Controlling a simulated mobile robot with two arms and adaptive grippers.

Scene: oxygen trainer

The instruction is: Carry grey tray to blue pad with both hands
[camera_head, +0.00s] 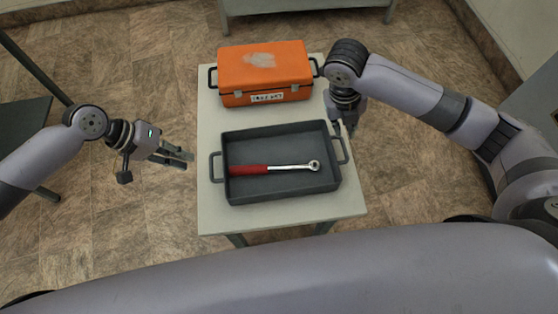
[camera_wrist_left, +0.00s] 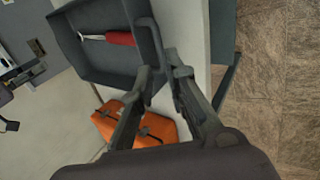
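The grey tray (camera_head: 282,194) sits on a pale table and holds a red-handled ratchet wrench (camera_head: 270,169). It has a handle on its left and right ends. My left gripper (camera_head: 188,160) is open and empty, left of the tray's left handle (camera_head: 214,167), with a gap in the head view. In the left wrist view, its spread fingers (camera_wrist_left: 163,66) point toward the tray (camera_wrist_left: 88,66) and the handle. My right gripper (camera_head: 350,126) points down by the tray's right handle (camera_head: 344,150); its fingers are mostly hidden. No blue pad is in view.
An orange toolbox (camera_head: 264,72) stands on the table (camera_head: 210,214) just behind the tray. A dark stand (camera_head: 22,126) is at the left, and another pale table (camera_head: 300,6) is at the far back. Open tiled floor lies around the table.

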